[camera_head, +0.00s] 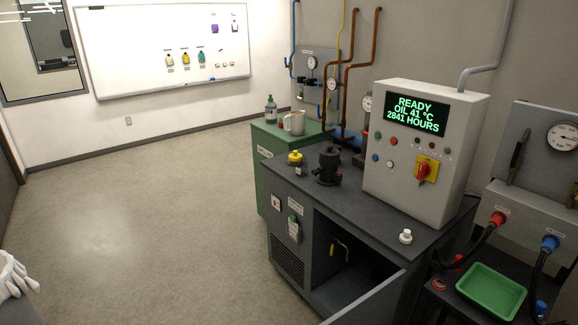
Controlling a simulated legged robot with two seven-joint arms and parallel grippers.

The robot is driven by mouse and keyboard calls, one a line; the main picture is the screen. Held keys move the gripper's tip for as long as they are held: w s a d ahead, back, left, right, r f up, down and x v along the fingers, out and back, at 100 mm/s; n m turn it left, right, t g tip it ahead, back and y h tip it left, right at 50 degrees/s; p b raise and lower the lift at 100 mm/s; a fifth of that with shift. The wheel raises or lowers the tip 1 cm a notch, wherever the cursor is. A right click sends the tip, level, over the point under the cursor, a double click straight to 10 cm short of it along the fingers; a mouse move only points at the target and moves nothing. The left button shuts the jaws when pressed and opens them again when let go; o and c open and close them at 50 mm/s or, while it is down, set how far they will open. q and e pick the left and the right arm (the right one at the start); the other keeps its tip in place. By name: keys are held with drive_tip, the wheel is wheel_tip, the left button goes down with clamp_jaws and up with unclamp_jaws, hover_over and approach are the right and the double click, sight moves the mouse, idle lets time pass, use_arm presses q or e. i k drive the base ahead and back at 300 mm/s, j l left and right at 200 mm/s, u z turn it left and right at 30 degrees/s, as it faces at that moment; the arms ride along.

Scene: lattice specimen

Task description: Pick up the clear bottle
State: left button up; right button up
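A clear bottle (271,110) with a pale label stands upright on the green cabinet (258,150) in the middle of the head view. It is at the cabinet's left back part, small in the picture. A light grey jug (295,123) with a handle stands just in front of it and to its right. The bottle looks unblocked from my side. Neither of my grippers shows in this view.
A dark grey bench (345,197) with a control box (424,150), a yellow-capped part (295,157) and a black fitting (328,168) stands nearer. Its lower door (372,298) is open. A green tray (491,290) is at right. The floor (150,200) at left is clear.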

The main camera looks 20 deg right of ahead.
sight(302, 167)
drive_tip(key=i+j, duration=0.2)
drive_tip(key=i, duration=0.35)
drive_tip(key=i+j+u, duration=0.15)
drive_tip(key=i, duration=0.4)
drive_tip(key=i+j, duration=0.25)
drive_tip(key=i, duration=0.3)
